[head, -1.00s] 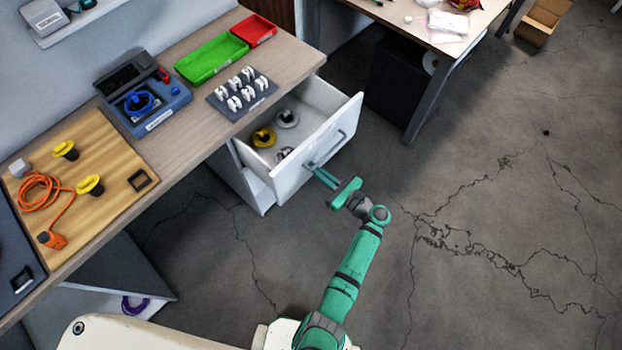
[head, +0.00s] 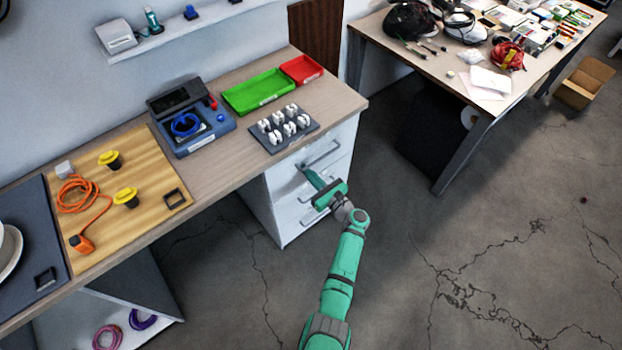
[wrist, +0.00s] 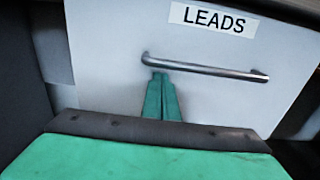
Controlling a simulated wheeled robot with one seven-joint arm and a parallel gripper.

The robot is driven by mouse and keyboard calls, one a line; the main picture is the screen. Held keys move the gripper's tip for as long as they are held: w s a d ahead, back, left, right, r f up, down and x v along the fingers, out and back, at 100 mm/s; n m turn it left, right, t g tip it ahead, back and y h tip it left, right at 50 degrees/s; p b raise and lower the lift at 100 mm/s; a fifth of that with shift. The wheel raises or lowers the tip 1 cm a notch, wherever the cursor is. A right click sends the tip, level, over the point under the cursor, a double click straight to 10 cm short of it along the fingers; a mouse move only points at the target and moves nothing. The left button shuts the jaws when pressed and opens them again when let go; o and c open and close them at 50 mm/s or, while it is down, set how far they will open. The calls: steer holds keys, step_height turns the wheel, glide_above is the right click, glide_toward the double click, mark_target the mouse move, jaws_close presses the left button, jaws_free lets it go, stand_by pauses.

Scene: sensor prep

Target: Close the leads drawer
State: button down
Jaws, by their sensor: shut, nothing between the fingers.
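The leads drawer is the top drawer (head: 325,150) of the white cabinet under the bench's right end. Its front now sits flush with the cabinet as far as I can see. In the wrist view the white drawer front (wrist: 110,60) carries a "LEADS" label (wrist: 213,19) and a grey bar handle (wrist: 205,68). My gripper (head: 311,172) is shut and empty, its green fingertips (wrist: 160,80) at the drawer front just under the left part of the handle. I cannot tell whether they touch it. The drawer's inside is hidden.
On the bench (head: 228,160) above stand a grey rack of white pieces (head: 284,129), a green tray (head: 258,92), a red tray (head: 301,69) and a blue device (head: 190,125). A cluttered second table (head: 425,65) stands to the right. The floor before the cabinet is clear.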

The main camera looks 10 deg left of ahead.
steer(key=shift+w+a+r, duration=0.15)
steer(key=shift+w+a, duration=0.1)
steer(key=shift+a, duration=0.15)
steer(key=v, duration=1.5)
steer(key=shift+f, duration=0.2)
